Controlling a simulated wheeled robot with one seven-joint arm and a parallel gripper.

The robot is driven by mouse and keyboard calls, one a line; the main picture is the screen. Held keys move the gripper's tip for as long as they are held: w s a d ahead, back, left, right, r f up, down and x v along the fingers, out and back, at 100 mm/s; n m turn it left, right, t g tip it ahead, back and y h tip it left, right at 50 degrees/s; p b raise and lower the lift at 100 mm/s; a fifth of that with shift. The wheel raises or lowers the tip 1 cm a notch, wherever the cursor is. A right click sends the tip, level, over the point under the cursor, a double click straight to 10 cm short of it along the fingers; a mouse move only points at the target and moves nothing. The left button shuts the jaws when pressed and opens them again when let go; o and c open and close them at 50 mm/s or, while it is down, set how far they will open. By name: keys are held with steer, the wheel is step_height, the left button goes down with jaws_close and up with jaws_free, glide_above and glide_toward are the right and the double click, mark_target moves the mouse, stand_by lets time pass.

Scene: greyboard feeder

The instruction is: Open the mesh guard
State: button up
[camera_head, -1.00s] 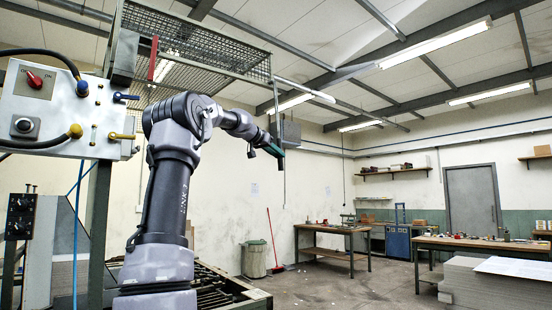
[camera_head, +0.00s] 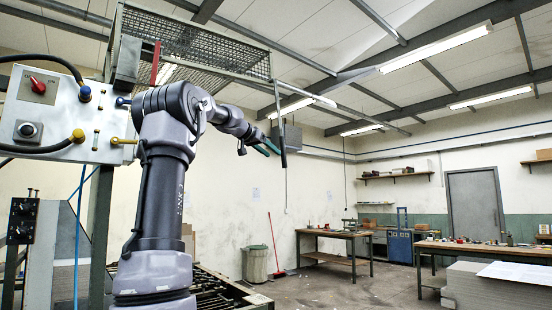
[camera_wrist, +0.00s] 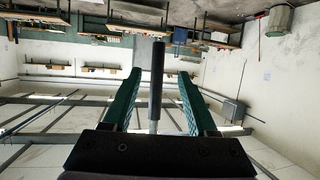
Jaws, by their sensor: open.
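The mesh guard (camera_head: 200,42) is a wire-mesh panel in a metal frame, raised at the upper left of the head view. A dark bar handle (camera_head: 281,125) hangs down from its right end. My gripper (camera_head: 268,147) is open at the handle's left side in the head view, with its green fingers near the bar. In the wrist view my gripper (camera_wrist: 160,75) has its two green fingers apart, with the dark handle (camera_wrist: 156,82) upright between them. Both fingers look clear of it. Whether the handle lies fully within finger depth is hard to tell.
A white control box (camera_head: 62,118) with a red knob, hoses and cables stands close to my arm on the left. Rollers (camera_head: 222,292) lie below. A bin (camera_head: 255,263), workbenches (camera_head: 333,236) and stacked boards (camera_head: 490,285) stand farther off across open floor.

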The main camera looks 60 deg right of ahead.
steer(key=shift+v, duration=2.6)
steer(key=w+a+f+n+t+y, duration=0.35)
steer(key=a+f, duration=0.25)
steer(key=a, duration=0.3)
steer(key=w+a+f+n+t+y, duration=0.25)
steer(key=w+a+f, duration=0.3)
steer(key=a, duration=0.45)
steer(key=w+a+f+n+t+y, duration=0.2)
steer(key=w+a+f+t, duration=0.15)
steer(key=a+f, duration=0.45)
steer(key=s+a+f+n+y, duration=0.2)
steer(key=s+a+f, duration=0.1)
steer(key=a, duration=0.8)
steer(key=s+a+f+n+y, duration=0.3)
steer(key=a+f, duration=0.3)
steer(key=a, duration=0.6)
steer(key=s+a+f+n+y, duration=0.2)
steer(key=a+f, duration=0.3)
steer(key=a, duration=0.7)
steer(key=shift+s+n, duration=0.5)
steer(key=shift+s, duration=0.25)
steer(key=shift+a+t, duration=0.1)
steer(key=shift+t, duration=0.15)
